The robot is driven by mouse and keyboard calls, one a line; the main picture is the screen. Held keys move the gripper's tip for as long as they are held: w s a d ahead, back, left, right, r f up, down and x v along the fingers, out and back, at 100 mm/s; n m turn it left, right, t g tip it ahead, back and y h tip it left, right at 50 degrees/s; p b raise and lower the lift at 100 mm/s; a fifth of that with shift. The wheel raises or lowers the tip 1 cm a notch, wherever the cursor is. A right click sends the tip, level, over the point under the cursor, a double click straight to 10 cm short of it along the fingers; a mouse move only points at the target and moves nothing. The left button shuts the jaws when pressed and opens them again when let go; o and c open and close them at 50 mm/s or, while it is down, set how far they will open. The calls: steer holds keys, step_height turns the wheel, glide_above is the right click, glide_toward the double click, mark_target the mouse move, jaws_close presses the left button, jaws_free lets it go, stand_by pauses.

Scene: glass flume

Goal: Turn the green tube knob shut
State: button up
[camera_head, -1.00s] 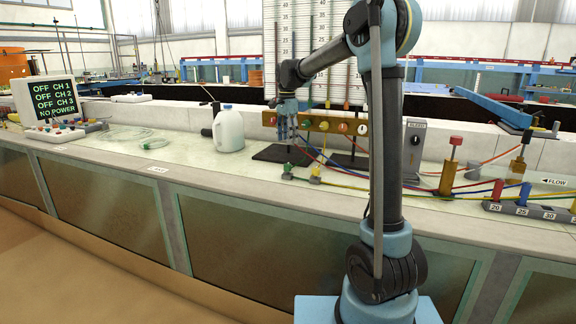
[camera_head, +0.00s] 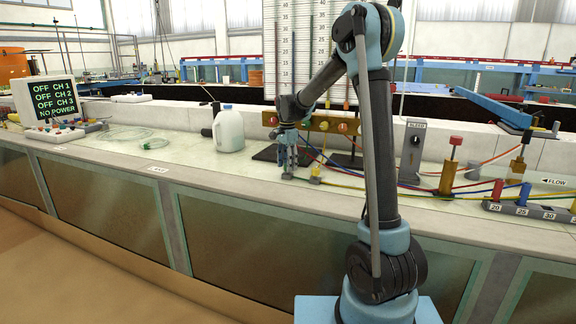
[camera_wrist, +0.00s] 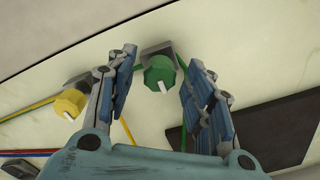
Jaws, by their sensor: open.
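The green tube knob (camera_wrist: 158,70) shows in the wrist view, with a white pointer mark and a grey block behind it. A green tube runs to both sides of it. My gripper (camera_wrist: 161,78) is open, with one finger on each side of the knob and gaps between. I cannot tell how far the fingertips are above or around it. In the head view my gripper (camera_head: 287,164) points down at the counter and hides the green knob.
A yellow knob (camera_wrist: 70,103) on a yellow tube sits close to the left finger; it also shows in the head view (camera_head: 315,171). A dark base plate (camera_wrist: 245,130) lies at right. A white jug (camera_head: 228,132) and a brass manifold (camera_head: 350,124) stand near.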

steer(key=shift+d, duration=0.1)
steer(key=c, duration=1.1)
steer(key=shift+n, duration=0.3)
steer(key=n, duration=0.4)
steer(key=shift+n, duration=0.3)
steer(key=n, duration=1.2)
steer(key=shift+n, duration=0.3)
steer(key=n, duration=0.6)
